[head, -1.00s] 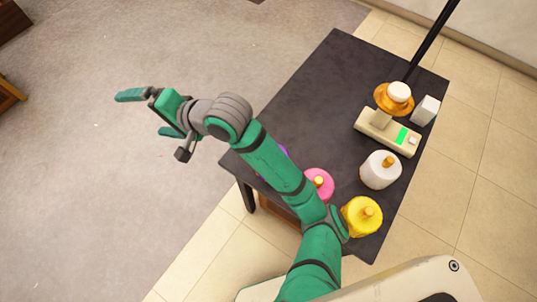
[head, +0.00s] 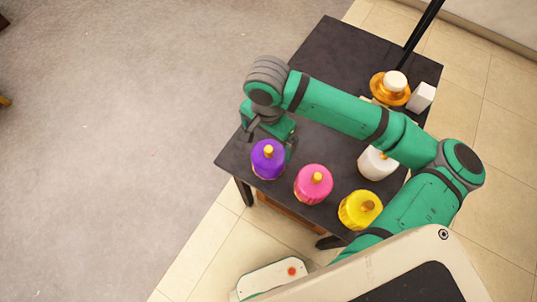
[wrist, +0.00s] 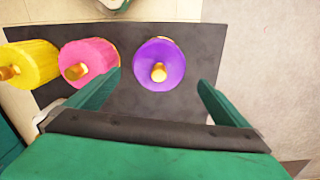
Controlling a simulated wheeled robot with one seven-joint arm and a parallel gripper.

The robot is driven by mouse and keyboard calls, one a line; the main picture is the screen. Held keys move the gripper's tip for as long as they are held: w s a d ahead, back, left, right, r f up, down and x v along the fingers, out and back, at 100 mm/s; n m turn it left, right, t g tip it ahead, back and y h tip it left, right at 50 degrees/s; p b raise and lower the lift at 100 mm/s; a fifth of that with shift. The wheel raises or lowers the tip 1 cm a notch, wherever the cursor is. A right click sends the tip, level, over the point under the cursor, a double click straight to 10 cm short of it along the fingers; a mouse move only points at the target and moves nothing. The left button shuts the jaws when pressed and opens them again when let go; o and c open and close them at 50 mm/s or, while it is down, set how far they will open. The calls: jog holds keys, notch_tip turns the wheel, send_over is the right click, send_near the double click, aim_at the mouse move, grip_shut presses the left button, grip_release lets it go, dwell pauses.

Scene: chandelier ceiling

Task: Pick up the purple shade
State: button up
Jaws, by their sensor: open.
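The purple shade (head: 268,160) stands upright on the dark table at its near left corner, with a gold knob on top. In the wrist view the purple shade (wrist: 159,64) lies ahead of and between my two green fingers, apart from both. My gripper (wrist: 155,85) is open and empty. In the head view my gripper (head: 268,135) is just behind the purple shade, and its fingers are partly hidden by my arm and the shade.
A pink shade (head: 313,183) stands close to the right of the purple one, then a yellow shade (head: 360,209). A white shade (head: 376,163) is partly behind my arm. A scale with an orange dish (head: 390,89) and a white block (head: 421,97) stand at the back right of the table (head: 330,50).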

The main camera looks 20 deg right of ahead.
aim_at(267, 148)
notch_tip(267, 148, down, 4)
jog(key=shift+a+f, duration=0.1)
jog(key=shift+f, duration=2.75)
jog(key=c, duration=1.1)
jog(key=shift+r, duration=0.15)
